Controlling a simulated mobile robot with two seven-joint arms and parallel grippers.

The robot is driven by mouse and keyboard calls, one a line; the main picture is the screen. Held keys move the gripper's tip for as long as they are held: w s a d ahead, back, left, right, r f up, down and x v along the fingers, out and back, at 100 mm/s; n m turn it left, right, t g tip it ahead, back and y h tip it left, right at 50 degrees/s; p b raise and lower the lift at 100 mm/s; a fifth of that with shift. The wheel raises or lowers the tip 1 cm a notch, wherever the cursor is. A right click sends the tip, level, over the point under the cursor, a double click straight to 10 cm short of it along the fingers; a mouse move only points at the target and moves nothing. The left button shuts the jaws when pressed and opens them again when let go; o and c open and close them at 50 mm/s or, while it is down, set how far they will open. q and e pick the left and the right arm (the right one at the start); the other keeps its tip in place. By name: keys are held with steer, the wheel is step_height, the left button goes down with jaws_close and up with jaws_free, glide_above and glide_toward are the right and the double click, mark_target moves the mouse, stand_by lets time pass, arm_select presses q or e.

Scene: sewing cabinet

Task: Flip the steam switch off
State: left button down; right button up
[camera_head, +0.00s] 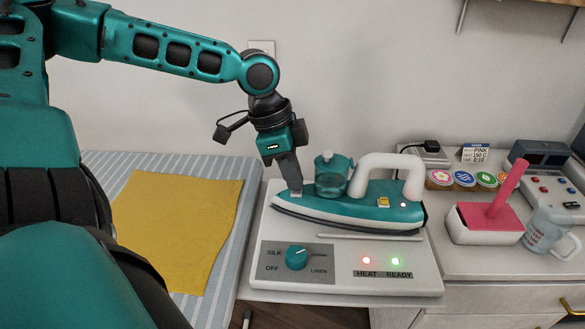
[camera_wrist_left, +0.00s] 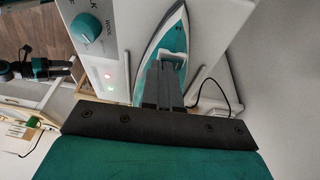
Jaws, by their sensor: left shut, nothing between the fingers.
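The teal and white iron (camera_head: 345,207) lies on its white base, its nose to the left. I cannot tell for sure that this is the steam switch. A small white part is at the nose, by my left gripper (camera_head: 296,190). That gripper is shut and empty, pointing down at the nose; whether it touches is unclear. In the left wrist view the gripper's fingers (camera_wrist_left: 168,85) cover part of the iron (camera_wrist_left: 160,42).
The base (camera_head: 258,218) has a dial (camera_head: 298,257), a lit red HEAT lamp and a green READY lamp. A clear teal tank (camera_head: 332,175) stands behind the nose. A yellow cloth (camera_head: 180,225) lies left; a pink-topped box (camera_head: 490,222) and mug (camera_head: 545,235) stand right.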

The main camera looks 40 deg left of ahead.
arm_select(q)
steer(key=shift+s+f+y, duration=0.15)
steer(key=shift+f+y, duration=0.15)
stand_by(0.4)
steer(key=shift+w+a+r, duration=0.25)
steer(key=shift+w+a, duration=0.25)
steer(key=shift+w, duration=0.15)
